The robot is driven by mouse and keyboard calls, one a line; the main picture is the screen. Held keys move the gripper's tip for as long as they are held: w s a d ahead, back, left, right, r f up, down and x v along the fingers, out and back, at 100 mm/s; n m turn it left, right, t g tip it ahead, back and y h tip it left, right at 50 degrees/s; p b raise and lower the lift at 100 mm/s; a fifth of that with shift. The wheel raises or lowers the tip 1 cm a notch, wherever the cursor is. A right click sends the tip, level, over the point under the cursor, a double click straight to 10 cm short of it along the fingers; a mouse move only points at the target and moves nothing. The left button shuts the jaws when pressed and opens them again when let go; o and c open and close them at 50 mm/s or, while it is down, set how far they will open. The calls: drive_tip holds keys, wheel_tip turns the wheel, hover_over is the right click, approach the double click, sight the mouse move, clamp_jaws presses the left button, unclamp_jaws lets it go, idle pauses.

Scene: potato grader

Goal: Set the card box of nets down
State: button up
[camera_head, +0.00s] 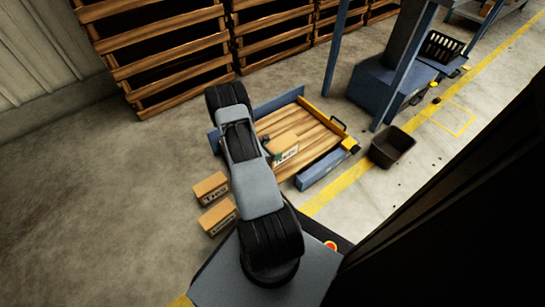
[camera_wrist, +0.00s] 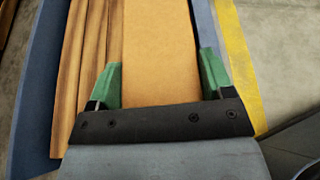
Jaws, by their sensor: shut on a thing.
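The card box of nets (camera_head: 284,145) is brown, with dark print on its side. In the head view it is over the wooden slatted deck (camera_head: 322,142), beside the end of my arm. In the wrist view the box (camera_wrist: 161,42) fills the space between the green fingers of my gripper (camera_wrist: 160,62), which is shut on it. The deck's boards (camera_wrist: 85,60) show to the left of the box. I cannot tell whether the box touches the deck. My arm hides part of the deck in the head view.
Two more card boxes (camera_head: 211,188) (camera_head: 217,218) lie on the floor left of my arm. A blue rail (camera_head: 323,170) edges the deck's near side. A dark bin (camera_head: 392,147) stands to the right. Wooden crates (camera_head: 160,50) line the back.

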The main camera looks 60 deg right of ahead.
drive_tip(key=shift+w+d+f+b, duration=0.3)
drive_tip(key=shift+d+f, duration=0.2)
drive_tip(key=shift+f, duration=0.15)
drive_tip(key=shift+w+d+f+b, duration=0.3)
drive_tip(key=shift+d+f, duration=0.15)
drive_tip(key=shift+f, duration=0.2)
drive_tip(key=f, duration=0.1)
drive_tip(key=f+b, duration=0.2)
drive_tip(key=shift+w+d+f, duration=0.15)
drive_tip(key=shift+d+f, duration=0.1)
drive_tip(key=shift+f, duration=0.1)
drive_tip(key=shift+r, duration=0.1)
drive_tip(key=o, duration=1.4)
